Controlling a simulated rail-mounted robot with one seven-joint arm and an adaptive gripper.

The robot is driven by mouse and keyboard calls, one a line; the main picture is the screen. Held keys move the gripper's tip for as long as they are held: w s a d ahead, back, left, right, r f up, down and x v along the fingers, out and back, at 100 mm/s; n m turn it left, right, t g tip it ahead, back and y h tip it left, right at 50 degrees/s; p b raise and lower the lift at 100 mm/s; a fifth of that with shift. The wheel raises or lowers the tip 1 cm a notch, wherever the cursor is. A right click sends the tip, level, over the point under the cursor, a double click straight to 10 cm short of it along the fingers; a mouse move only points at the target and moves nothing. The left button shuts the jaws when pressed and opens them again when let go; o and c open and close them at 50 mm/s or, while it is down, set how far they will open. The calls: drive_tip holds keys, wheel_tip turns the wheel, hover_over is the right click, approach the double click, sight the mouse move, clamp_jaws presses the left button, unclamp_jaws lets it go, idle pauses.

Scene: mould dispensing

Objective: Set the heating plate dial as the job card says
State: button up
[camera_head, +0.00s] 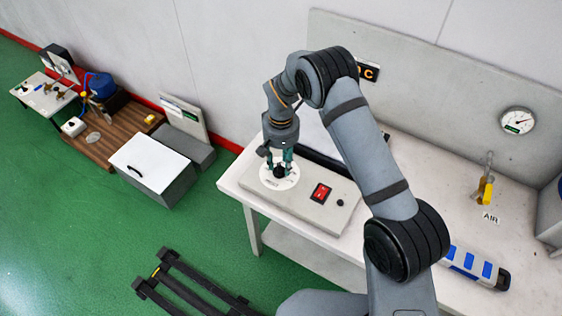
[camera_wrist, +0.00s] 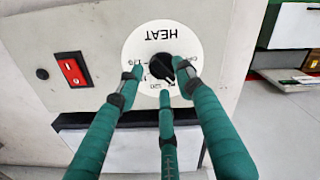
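The heating plate (camera_head: 318,208) is a light grey box on the white bench. Its black dial knob (camera_wrist: 158,66) sits on a round white face (camera_wrist: 139,45) lettered HEAT, upside down in the wrist view, with numbers partly covered by my fingers. My gripper (camera_head: 279,168) points down over the dial. In the wrist view its three green fingers (camera_wrist: 159,78) are spread around the knob. The right fingertip overlaps the knob's edge; contact is unclear. The left fingertip stands apart from it. The knob's exact setting is hard to read. No job card is readable.
A red rocker switch (camera_head: 320,193) and a small black button (camera_head: 340,203) sit beside the dial. A gauge (camera_head: 517,121) hangs on the back panel.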

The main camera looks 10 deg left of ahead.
drive_tip(key=shift+f, duration=0.6)
drive_tip(key=c, duration=0.3)
clamp_jaws()
